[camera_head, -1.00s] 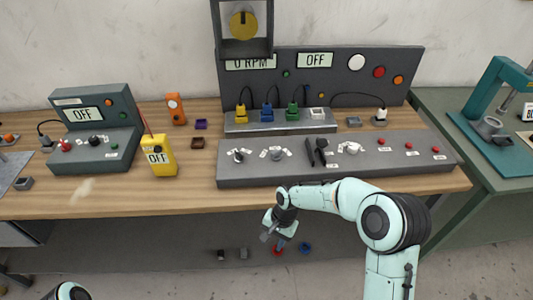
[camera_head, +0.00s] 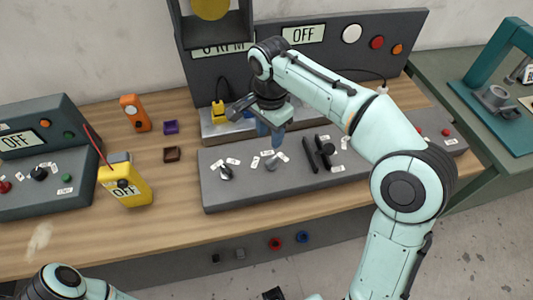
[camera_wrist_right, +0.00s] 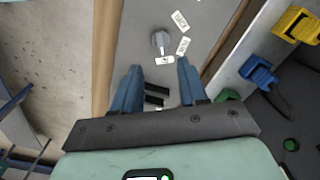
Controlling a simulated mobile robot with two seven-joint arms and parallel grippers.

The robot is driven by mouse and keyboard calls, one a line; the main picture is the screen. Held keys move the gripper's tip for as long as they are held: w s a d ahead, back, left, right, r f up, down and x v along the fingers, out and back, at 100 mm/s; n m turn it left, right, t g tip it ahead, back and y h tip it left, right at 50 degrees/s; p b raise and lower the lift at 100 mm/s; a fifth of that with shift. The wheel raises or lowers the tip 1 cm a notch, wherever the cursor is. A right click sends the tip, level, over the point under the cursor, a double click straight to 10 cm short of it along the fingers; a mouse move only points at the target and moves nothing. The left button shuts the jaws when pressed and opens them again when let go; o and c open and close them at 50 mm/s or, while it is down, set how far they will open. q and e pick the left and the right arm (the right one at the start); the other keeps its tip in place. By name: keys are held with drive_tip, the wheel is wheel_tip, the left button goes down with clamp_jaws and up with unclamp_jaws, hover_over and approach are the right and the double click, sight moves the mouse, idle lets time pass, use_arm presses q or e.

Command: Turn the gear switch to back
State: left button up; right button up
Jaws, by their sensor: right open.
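A grey control panel (camera_head: 225,192) on the bench carries a left knob (camera_head: 226,173) and a middle knob (camera_head: 271,164), each with small white labels around it.
Black levers (camera_head: 309,154) stand right of the middle knob. Behind the panel are a yellow plug (camera_head: 218,112), a blue plug (camera_wrist_right: 259,75) and a green plug (camera_wrist_right: 228,96). A yellow meter (camera_head: 125,184) stands to the left. The wooden bench top (camera_head: 150,226) before the panel is clear.

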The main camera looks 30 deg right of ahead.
sight(269, 161)
wheel_tip(269, 161, down, 11)
drive_tip(key=shift+f+b, duration=0.1)
drive_tip(key=shift+b, duration=0.75)
use_arm(q)
drive_tip(key=shift+s+f, duration=0.25)
drive_tip(key=shift+f, duration=0.35)
drive_tip(key=shift+s+f, duration=0.25)
drive_tip(key=shift+f, duration=0.3)
use_arm(e)
clamp_jaws()
